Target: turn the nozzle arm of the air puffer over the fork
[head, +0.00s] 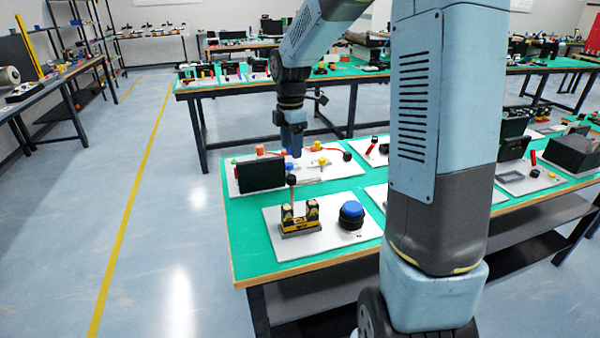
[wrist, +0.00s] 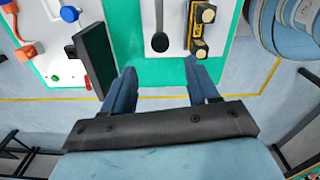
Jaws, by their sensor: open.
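My gripper (head: 293,152) points down over the near table, its blue fingers apart; in the wrist view the gap between the fingertips (wrist: 160,68) is empty. Below it in the head view is a black-knobbed lever (head: 291,181) on a yellow-and-black block (head: 299,218). The wrist view shows the black knob (wrist: 160,42) just beyond the gap, apart from the fingers. Behind is a white board (head: 325,172) with orange, yellow and blue fittings and a black panel (head: 261,175). I cannot tell for certain which parts are the puffer's nozzle arm and the fork.
A large blue button (head: 351,214) on a black base stands right of the block on the front white board (head: 320,242). The wrist view shows a red lever (wrist: 88,83) beside the black panel (wrist: 94,58). More boards stand to the right. Green tabletop shows between boards.

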